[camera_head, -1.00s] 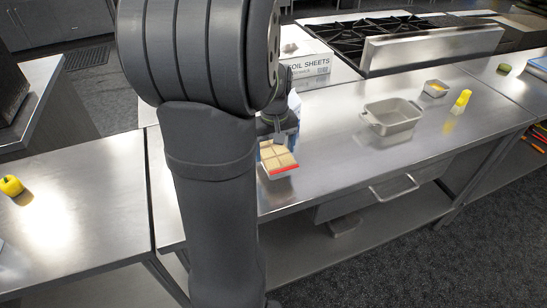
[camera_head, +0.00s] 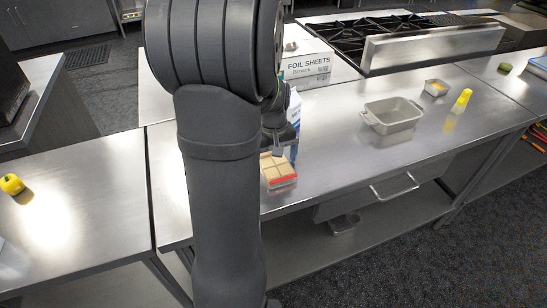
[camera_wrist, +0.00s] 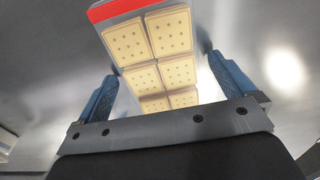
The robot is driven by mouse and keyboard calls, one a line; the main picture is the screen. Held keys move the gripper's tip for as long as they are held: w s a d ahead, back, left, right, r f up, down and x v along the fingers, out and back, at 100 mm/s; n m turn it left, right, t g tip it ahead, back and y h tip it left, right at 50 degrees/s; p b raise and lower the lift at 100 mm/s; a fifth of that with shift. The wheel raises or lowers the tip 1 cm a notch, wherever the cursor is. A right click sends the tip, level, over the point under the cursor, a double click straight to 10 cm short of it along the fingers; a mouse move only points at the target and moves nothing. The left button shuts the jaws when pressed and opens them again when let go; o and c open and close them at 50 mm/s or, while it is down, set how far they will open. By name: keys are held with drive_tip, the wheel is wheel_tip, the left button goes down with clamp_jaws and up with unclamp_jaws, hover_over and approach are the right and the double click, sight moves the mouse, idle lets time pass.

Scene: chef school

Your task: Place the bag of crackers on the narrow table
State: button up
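The bag of crackers (camera_head: 279,170), clear with square tan crackers and a red end strip, is just above or on the steel counter (camera_head: 335,160); I cannot tell if it touches. My gripper (camera_head: 281,143) is at its far end, partly hidden by my arm. A separate steel table (camera_head: 90,205) stands at the left; I cannot tell which surface is the narrow table.
A yellow pepper or apple (camera_head: 12,184) sits on the left table. A white-and-blue carton (camera_head: 295,108) stands behind my gripper. A foil sheets box (camera_head: 308,65), a grey baking dish (camera_head: 393,115), a small tray (camera_head: 436,88) and a yellow bottle (camera_head: 461,101) are on the counter.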

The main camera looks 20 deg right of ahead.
wheel_tip(320, 180, up, 12)
drive_tip(key=shift+r, duration=0.15)
idle(0.5)
wheel_tip(320, 180, down, 12)
drive_tip(key=shift+r, duration=0.1)
drive_tip(key=shift+w+r, duration=0.1)
drive_tip(key=shift+r, duration=1.7)
drive_tip(key=shift+f, duration=0.15)
